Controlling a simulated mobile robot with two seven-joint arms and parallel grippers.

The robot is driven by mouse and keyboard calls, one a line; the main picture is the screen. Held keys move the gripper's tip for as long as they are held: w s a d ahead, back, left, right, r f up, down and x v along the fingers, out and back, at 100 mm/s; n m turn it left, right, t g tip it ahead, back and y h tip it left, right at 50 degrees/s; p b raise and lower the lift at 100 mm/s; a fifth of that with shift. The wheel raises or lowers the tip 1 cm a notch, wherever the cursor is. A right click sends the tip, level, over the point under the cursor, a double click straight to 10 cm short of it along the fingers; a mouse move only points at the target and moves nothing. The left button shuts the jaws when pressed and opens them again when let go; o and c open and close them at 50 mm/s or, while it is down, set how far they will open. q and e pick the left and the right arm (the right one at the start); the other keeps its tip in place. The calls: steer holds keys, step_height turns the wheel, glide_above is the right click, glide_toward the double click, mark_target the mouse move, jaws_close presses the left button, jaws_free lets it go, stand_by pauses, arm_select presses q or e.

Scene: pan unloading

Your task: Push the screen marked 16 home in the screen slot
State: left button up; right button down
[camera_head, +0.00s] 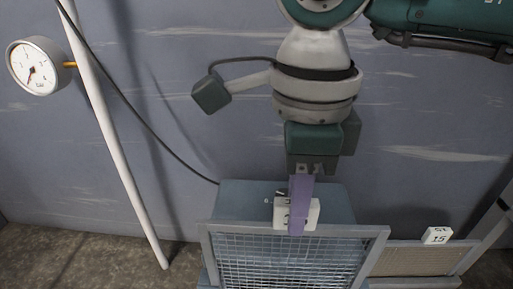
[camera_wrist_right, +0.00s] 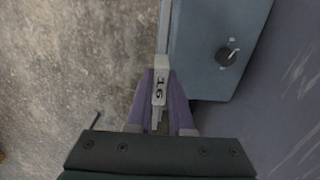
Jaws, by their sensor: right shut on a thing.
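The screen marked 16 (camera_head: 290,262) is a wire mesh in a grey frame, upright at the front of a blue-grey housing (camera_head: 240,203). Its white tab (camera_head: 281,214) stands at the top edge. The slot is hidden, so I cannot tell how deep the screen sits. My left gripper is out of view.
A second screen marked 15 (camera_head: 412,259) leans low at the right. A pressure gauge (camera_head: 35,66) and a slanting white pipe (camera_head: 115,135) are at the left. A dark knob (camera_wrist_right: 228,56) is on the housing. Concrete floor (camera_wrist_right: 70,70) lies open beside the screen.

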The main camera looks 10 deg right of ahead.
mark_target(288, 260)
steer(key=shift+f+b, duration=4.6)
steer(key=shift+f, duration=1.05)
stand_by(2.4)
